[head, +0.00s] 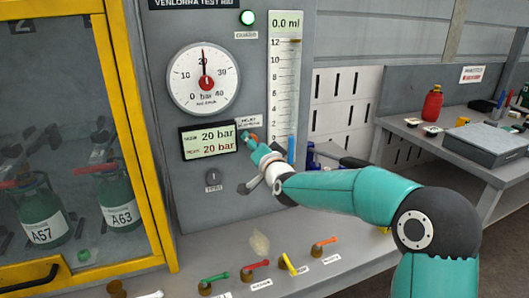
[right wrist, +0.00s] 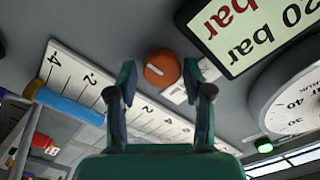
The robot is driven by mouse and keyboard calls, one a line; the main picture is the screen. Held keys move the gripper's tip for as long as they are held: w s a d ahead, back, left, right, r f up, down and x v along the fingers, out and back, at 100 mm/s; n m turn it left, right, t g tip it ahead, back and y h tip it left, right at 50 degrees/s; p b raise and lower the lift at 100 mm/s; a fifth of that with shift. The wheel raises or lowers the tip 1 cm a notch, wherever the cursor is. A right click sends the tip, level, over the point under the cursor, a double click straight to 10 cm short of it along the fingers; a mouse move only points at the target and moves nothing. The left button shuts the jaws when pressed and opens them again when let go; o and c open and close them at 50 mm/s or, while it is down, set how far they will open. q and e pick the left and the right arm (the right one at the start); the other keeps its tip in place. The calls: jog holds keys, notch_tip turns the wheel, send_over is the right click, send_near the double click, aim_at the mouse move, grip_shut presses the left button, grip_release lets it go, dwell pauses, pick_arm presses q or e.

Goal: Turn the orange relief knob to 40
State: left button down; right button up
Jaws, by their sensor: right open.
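The orange relief knob (right wrist: 162,69) sits on the grey panel in the right wrist view, with a pale mark on its face. My right gripper (right wrist: 161,80) is open, with one finger on either side of the knob; I cannot tell whether they touch it. In the head view my right gripper (head: 252,138) is at the panel beside the display and mostly covers the knob. The display (head: 209,143) reads 20 bar on both lines. The round gauge (head: 203,78) has its needle straight up at 20. My left gripper is not in view.
A tall 0.0 ml scale (head: 285,75) with a blue lower part is right of the gripper. Several coloured valve levers (head: 250,267) stand on the ledge below. A yellow-framed cabinet (head: 120,110) with green bottles is at left, a side bench (head: 455,150) at right.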

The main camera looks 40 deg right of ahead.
jog(key=v, duration=1.1)
jog(key=shift+s, duration=0.35)
jog(key=shift+f, duration=0.15)
